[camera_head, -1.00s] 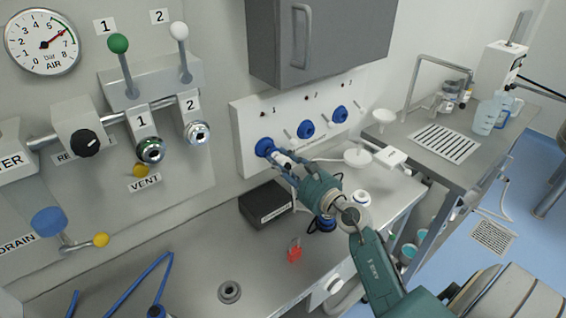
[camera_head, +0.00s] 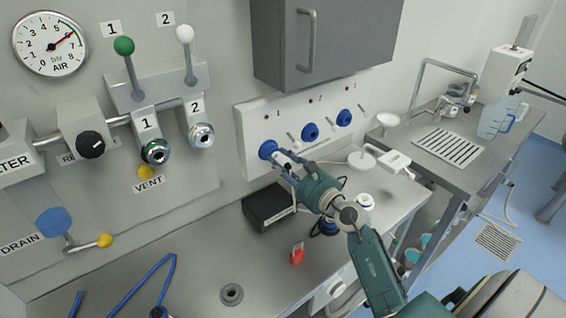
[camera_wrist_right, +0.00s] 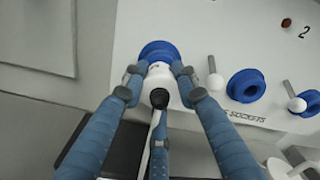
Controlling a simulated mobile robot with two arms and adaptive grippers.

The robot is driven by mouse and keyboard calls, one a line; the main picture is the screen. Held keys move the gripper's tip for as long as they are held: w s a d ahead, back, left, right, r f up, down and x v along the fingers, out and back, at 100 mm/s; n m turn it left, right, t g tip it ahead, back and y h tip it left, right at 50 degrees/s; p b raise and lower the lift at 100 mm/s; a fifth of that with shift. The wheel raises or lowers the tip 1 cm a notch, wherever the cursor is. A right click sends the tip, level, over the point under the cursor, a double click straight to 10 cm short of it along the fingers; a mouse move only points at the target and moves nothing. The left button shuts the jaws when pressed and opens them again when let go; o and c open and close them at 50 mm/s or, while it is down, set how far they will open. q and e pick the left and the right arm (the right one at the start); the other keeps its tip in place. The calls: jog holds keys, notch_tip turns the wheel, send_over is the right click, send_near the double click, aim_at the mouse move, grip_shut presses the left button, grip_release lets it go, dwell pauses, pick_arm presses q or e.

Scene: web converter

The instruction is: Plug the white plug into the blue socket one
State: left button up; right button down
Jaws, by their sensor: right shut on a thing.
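The white plug (camera_wrist_right: 160,82) is between the fingers of my right gripper (camera_wrist_right: 160,88), with its dark cord end towards the wrist camera. The gripper also shows in the head view (camera_head: 287,164), shut on the plug. The plug's front meets blue socket one (camera_wrist_right: 159,51), the leftmost on the white panel; the socket also shows in the head view (camera_head: 267,149). The plug is in line with the socket and touches it or sits in its mouth; the depth is hidden. My left gripper is not in view.
Two more blue sockets (camera_head: 310,131) (camera_head: 343,118) are to the right, with grey levers between. A grey cabinet (camera_head: 325,45) hangs above. A black box (camera_head: 268,206) and a red padlock (camera_head: 297,254) are on the bench below.

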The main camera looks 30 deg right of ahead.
jog(key=shift+w+r, duration=0.15)
jog(key=shift+w, duration=0.1)
dwell(0.6)
jog(key=c, duration=1.7)
grip_release()
jog(key=o, duration=0.4)
jog(key=shift+w+a, duration=0.1)
jog(key=shift+o, duration=0.2)
jog(key=shift+s+f, duration=0.2)
jog(key=shift+s, duration=0.25)
jog(key=s, duration=1.1)
jog(key=shift+d+r, duration=0.15)
jog(key=shift+d, duration=0.3)
